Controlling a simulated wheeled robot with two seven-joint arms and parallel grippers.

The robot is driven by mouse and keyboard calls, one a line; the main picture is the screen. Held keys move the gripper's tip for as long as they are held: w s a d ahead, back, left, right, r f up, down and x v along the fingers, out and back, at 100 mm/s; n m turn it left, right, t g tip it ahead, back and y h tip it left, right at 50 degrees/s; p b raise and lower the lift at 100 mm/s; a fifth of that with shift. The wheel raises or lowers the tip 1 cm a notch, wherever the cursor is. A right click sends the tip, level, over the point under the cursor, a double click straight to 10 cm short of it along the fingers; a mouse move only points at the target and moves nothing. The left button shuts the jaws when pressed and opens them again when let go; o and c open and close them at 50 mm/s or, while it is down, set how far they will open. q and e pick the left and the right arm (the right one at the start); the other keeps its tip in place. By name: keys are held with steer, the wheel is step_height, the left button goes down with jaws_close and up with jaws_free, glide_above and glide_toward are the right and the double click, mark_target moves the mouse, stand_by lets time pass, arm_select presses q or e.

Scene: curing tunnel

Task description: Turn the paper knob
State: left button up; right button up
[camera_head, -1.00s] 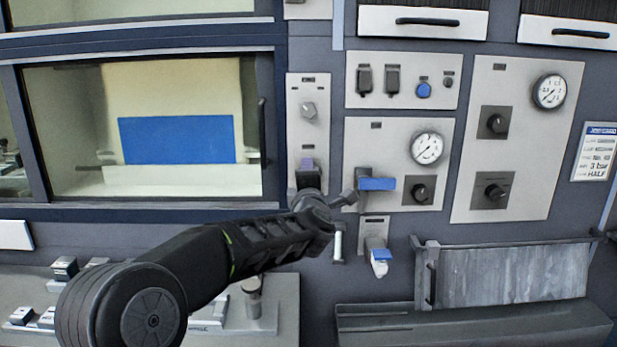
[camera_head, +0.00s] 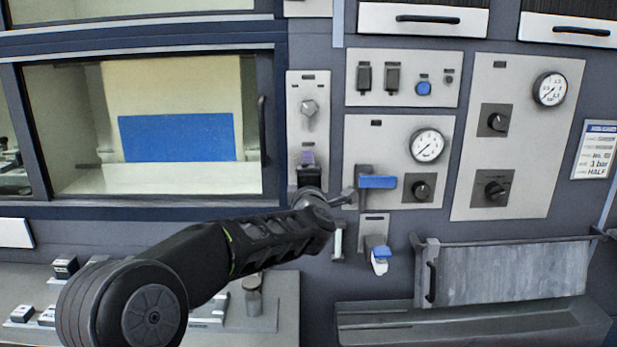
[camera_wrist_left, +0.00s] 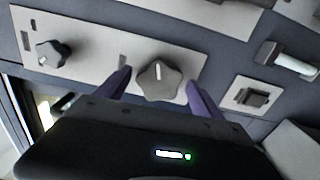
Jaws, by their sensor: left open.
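A tall light grey panel (camera_head: 293,134) beside the oven window carries a grey lobed knob (camera_head: 309,107) near its top. A second, dark lobed knob (camera_wrist_left: 158,80) on the same panel is hidden behind my gripper in the head view. My left gripper (camera_head: 308,160) is at the lower part of this panel. In the left wrist view, the purple fingers of my left gripper (camera_wrist_left: 160,92) are open, one on each side of the dark knob. I cannot tell whether they touch it. The upper knob (camera_wrist_left: 53,53) also shows there. The labels are too small to read, so I cannot tell which is the paper knob.
A blue-handled lever (camera_head: 377,182) sticks out just right of my wrist, with a blue-and-white tap (camera_head: 379,258) below. Gauges, such as one (camera_head: 428,146), and black knobs, such as one (camera_head: 421,188), fill the panels at right. The oven window (camera_head: 180,138) is at left.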

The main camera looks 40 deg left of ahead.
arm_select(q)
steer(key=b+v, duration=0.1)
steer(key=v, duration=0.6)
steer(key=shift+s+d+b, duration=0.3)
steer(key=shift+b, duration=0.1)
